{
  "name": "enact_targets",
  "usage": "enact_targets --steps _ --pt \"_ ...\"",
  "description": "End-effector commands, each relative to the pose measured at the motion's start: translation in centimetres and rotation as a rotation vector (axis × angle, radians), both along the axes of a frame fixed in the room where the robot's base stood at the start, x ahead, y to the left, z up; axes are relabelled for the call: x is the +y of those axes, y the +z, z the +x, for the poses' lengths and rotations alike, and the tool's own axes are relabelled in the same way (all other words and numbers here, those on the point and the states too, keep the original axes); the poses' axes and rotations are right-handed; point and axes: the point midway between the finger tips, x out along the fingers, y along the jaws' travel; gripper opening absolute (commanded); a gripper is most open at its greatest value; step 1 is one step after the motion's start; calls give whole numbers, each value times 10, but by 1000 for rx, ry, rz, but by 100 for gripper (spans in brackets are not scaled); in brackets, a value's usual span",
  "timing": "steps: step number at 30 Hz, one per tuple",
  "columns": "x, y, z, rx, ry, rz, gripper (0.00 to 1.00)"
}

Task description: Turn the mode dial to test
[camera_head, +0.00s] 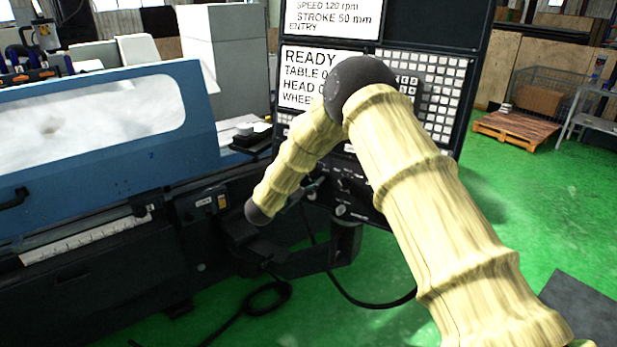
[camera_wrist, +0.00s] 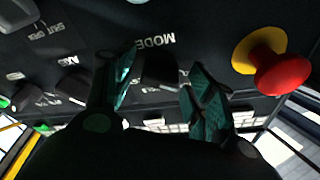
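The mode dial (camera_wrist: 159,70) is a dark knob on the black control panel, just below the white "MODE" label (camera_wrist: 155,41) in the wrist view. My gripper (camera_wrist: 162,60) has its two teal-padded fingers apart, one on each side of the dial. The fingers look open; I cannot tell whether either one touches the knob. The marks around the dial are small or partly covered, and its pointer direction is unclear. In the head view, my arm covers much of the panel, and the mode dial cannot be made out.
A red mushroom button (camera_wrist: 282,75) with a yellow base stands right of my gripper. Other dark knobs (camera_wrist: 73,89) are at the left. In the head view, the pendant screen (camera_head: 305,68) reads "READY", and the blue grinder guard (camera_head: 205,125) is at the left.

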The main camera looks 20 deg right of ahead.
Motion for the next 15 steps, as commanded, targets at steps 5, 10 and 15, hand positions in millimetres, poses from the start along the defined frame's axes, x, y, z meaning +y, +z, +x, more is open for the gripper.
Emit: enact_targets --steps 5,10,15 --pt "0 0 0 0 0 0 17" --pt "0 0 0 -1 0 1 12" --pt "0 -2 0 -15 -3 13 12"
